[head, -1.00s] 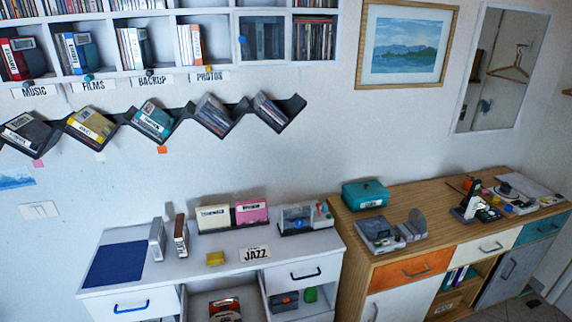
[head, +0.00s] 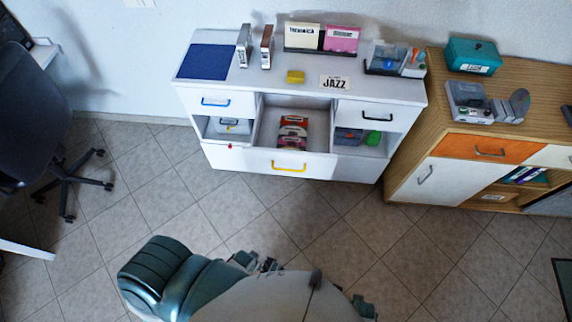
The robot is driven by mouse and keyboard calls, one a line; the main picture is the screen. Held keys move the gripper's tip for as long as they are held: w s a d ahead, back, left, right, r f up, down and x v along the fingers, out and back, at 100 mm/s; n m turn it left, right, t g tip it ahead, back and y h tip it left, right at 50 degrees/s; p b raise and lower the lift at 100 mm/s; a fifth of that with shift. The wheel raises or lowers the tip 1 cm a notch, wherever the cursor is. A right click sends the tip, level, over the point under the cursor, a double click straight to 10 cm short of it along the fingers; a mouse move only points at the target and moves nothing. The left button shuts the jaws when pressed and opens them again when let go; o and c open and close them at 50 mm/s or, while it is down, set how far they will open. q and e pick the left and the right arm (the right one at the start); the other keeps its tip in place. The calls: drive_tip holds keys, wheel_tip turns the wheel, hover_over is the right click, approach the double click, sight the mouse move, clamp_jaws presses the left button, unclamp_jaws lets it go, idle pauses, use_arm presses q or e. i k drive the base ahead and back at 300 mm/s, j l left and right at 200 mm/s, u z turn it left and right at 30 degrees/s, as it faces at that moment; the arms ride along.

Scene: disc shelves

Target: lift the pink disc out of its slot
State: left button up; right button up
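The pink disc (head: 341,38) stands upright in a dark holder (head: 303,48) on top of the white cabinet, at its back edge. A label shows on its front. A cream disc (head: 302,36) stands in the same holder, just left of the pink one. The lower edges of both are hidden by the holder. Neither of my grippers can be made out in the head view. Only parts of my own body show at the bottom, well away from the cabinet.
A wooden cabinet (head: 410,125) adjoins right. A chair (head: 40,110) stands left. Tiled floor in front is clear.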

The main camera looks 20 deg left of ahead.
sight(288, 141)
drive_tip(key=i+j+z, duration=0.2)
drive_tip(key=j+z, duration=0.3)
drive_tip(key=j, duration=0.75)
drive_tip(key=j+z, duration=0.45)
drive_tip(key=j, duration=0.85)
